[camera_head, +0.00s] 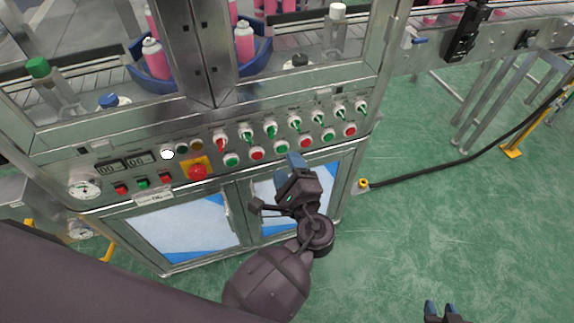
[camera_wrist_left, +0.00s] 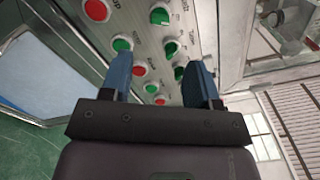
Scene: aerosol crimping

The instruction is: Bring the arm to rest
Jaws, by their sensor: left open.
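My left gripper (camera_head: 297,162) is in front of the control panel, by the lower right part of its button rows. In the left wrist view, its two blue fingers (camera_wrist_left: 160,76) are apart with nothing between them. The panel (camera_wrist_left: 135,42) with red and green buttons and switches lies beyond the fingertips; I cannot tell the exact gap. My right gripper (camera_head: 441,308) shows only at the bottom edge, over the green floor. Its two blue fingertips are apart and empty.
The crimping machine's control panel (camera_head: 100,205) has a red emergency button (camera_head: 198,172) and a gauge (camera_head: 85,188). Pink cans (camera_head: 245,42) stand behind its doors. A conveyor (camera_head: 530,20) runs at the upper right. A black cable (camera_head: 450,163) crosses the floor.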

